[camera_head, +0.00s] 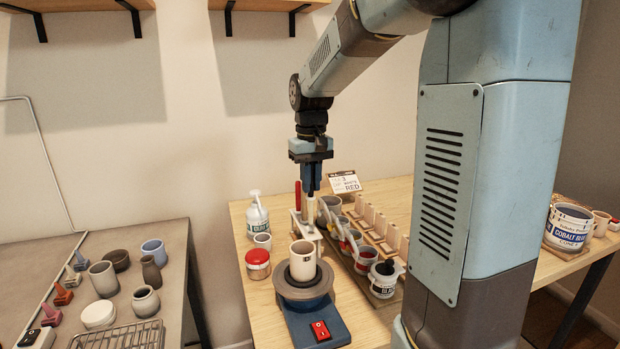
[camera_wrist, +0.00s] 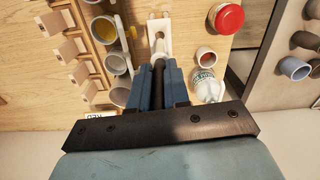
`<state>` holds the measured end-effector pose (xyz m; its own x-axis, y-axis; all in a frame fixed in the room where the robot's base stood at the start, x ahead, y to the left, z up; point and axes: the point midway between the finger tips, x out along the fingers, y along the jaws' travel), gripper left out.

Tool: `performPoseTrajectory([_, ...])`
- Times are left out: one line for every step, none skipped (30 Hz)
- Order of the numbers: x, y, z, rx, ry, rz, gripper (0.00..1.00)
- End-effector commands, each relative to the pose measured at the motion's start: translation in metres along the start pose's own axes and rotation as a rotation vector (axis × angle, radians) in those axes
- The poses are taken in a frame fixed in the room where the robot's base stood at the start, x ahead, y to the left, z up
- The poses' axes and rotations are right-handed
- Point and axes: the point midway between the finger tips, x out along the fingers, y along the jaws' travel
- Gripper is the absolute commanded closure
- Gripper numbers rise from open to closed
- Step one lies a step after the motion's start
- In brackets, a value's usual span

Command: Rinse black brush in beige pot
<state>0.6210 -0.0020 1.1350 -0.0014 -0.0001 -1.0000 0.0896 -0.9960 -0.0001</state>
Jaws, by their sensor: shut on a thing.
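My gripper (camera_head: 311,188) points down above the white brush stand (camera_head: 318,237) on the wooden table. It is shut on the black brush, whose dark handle (camera_wrist: 158,76) shows between the fingers in the wrist view. The brush hangs upright with its pale end (camera_head: 310,208) down at the stand; I cannot tell whether it is still in a slot. A cream pot (camera_head: 302,262) stands on the pottery wheel in front of the stand. A small light pot (camera_head: 262,241) stands left of the stand. I cannot tell which is the beige pot.
A red brush (camera_head: 298,196) stands beside the held one. A white bottle (camera_head: 256,214) and red-lidded jar (camera_head: 257,264) are left of the stand. A grey table (camera_head: 60,262) with several pots is further left.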

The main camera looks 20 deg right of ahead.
Motion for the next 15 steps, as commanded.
performPoseTrajectory([-0.0001, 0.0000, 0.0000, 0.000, 0.000, 0.000, 1.00])
performPoseTrajectory([-0.0002, 0.0000, 0.0000, 0.000, 0.000, 0.000, 1.00])
performPoseTrajectory([-0.0002, 0.0001, -0.0001, 0.000, 0.000, 0.000, 1.00])
performPoseTrajectory([-0.0002, 0.0001, 0.0000, 0.000, 0.000, 0.000, 1.00])
performPoseTrajectory([-0.0001, 0.0001, -0.0001, 0.000, 0.000, 0.000, 1.00])
performPoseTrajectory([0.0002, 0.0001, 0.0000, 0.000, 0.000, 0.000, 1.00])
performPoseTrajectory([0.0005, 0.0001, 0.0000, 0.000, 0.000, 0.000, 1.00])
performPoseTrajectory([0.0010, 0.0001, 0.0000, 0.000, 0.000, 0.000, 1.00])
performPoseTrajectory([0.0018, 0.0001, 0.0001, 0.000, 0.000, 0.000, 1.00])
performPoseTrajectory([0.0026, 0.0001, 0.0001, 0.000, 0.000, 0.000, 1.00])
performPoseTrajectory([0.0034, 0.0002, 0.0001, 0.000, -0.001, 0.000, 1.00])
performPoseTrajectory([0.0046, 0.0002, 0.0001, 0.000, 0.000, 0.000, 1.00])
performPoseTrajectory([0.0056, 0.0002, 0.0001, 0.000, 0.000, 0.000, 1.00])
performPoseTrajectory([0.0066, 0.0002, 0.0000, 0.000, 0.000, 0.000, 1.00])
performPoseTrajectory([0.0078, 0.0002, -0.0001, 0.000, 0.000, 0.000, 1.00])
